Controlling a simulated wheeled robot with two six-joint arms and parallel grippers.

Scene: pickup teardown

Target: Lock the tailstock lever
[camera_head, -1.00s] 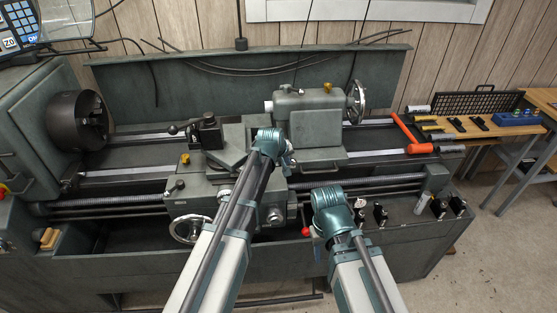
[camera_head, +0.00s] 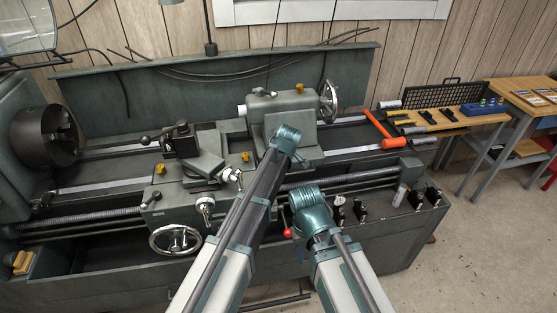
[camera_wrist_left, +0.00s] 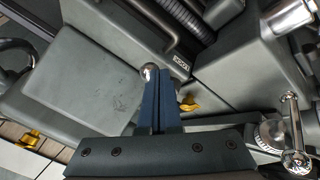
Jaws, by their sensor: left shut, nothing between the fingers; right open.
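The tailstock (camera_head: 262,108) is a grey-green block on the lathe bed, with a handwheel (camera_head: 328,101) at its right end and a yellow knob (camera_head: 299,88) on top. I cannot tell for sure which part is its lock lever. My left gripper (camera_head: 287,138) is in front of the tailstock's lower body; its fingers are hidden in the head view. In the left wrist view, its blue fingers (camera_wrist_left: 158,78) are shut and empty, their tips beside a small silver ball (camera_wrist_left: 149,71). My right gripper (camera_head: 312,208) is lower, near the bed's front edge; its fingertips are hidden.
The carriage (camera_head: 180,195) with its handwheel (camera_head: 175,240) is left of my left arm, and the chuck (camera_head: 45,136) is at far left. An orange-handled tool (camera_head: 397,143) lies right of the tailstock. A wooden tool shelf (camera_head: 480,116) and workbench (camera_head: 520,90) stand further right.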

